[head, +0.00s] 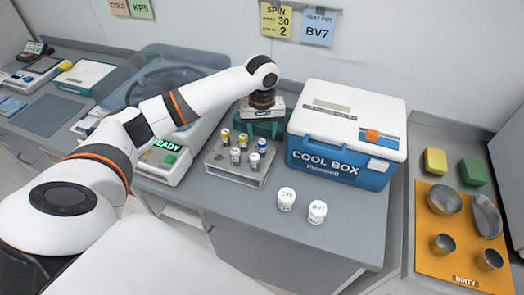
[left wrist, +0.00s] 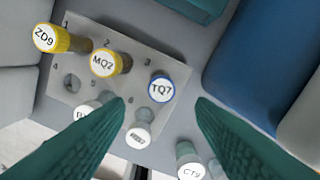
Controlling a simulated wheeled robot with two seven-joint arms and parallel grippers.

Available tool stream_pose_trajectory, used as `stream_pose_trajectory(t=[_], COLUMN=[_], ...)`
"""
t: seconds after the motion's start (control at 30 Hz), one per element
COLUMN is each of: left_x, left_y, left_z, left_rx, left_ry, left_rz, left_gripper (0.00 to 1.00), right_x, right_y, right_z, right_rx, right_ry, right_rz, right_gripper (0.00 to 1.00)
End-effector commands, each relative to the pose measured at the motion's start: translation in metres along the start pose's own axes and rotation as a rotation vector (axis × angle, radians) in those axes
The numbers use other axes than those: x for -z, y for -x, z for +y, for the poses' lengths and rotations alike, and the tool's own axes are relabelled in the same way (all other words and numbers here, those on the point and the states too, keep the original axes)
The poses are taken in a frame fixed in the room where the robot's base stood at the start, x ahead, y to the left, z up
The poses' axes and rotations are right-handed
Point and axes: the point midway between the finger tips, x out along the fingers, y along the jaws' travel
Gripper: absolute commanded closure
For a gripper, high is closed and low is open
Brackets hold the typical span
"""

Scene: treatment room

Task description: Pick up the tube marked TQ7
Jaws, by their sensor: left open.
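The tube marked TQ7 (left wrist: 161,88) has a white top with a blue ring and stands in hole 3 of the grey rack (left wrist: 68,83) in the left wrist view. In the head view TQ7 (head: 262,145) is at the right end of the rack's back row. My left gripper (head: 264,126) has teal fingers and is above and behind the rack. In the left wrist view its open fingers (left wrist: 161,102) lie either side of the picture below TQ7, with nothing between them. My right gripper is not in view.
Yellow-ringed tubes ZD9 (left wrist: 48,38) and MQ7 (left wrist: 105,64) share the back row; two white-topped tubes stand in front, and hole 4 is empty. The cool box (head: 345,135) stands close right.

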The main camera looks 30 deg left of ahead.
Motion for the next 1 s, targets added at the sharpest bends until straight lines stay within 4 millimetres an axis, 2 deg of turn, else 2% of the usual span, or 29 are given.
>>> stream_pose_trajectory(t=[0.13,0.27,0.4,0.6,0.8,0.83,1.0], left_x=[0.000,-0.001,-0.003,-0.003,-0.003,-0.003,-0.003], left_y=[-0.012,-0.022,-0.043,-0.064,-0.065,-0.065,-0.065], left_z=[0.000,0.001,0.004,0.003,0.003,0.003,0.003], left_rx=[0.001,-0.001,-0.002,0.000,0.001,0.001,0.001], left_ry=[0.000,0.000,-0.001,-0.001,-0.002,-0.002,-0.002], left_rz=[0.000,0.001,0.002,-0.001,-0.002,-0.002,-0.002], left_gripper=[0.50,0.50,0.50,0.50,0.50,0.52,0.80], right_x=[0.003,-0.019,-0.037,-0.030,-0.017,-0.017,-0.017], right_y=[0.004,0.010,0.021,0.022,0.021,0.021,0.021], right_z=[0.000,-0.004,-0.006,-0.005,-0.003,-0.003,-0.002], right_rx=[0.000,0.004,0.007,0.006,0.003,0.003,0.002], right_ry=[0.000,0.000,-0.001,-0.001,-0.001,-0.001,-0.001], right_rz=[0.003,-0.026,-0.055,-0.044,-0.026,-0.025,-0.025], right_gripper=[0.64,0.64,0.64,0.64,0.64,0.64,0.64])
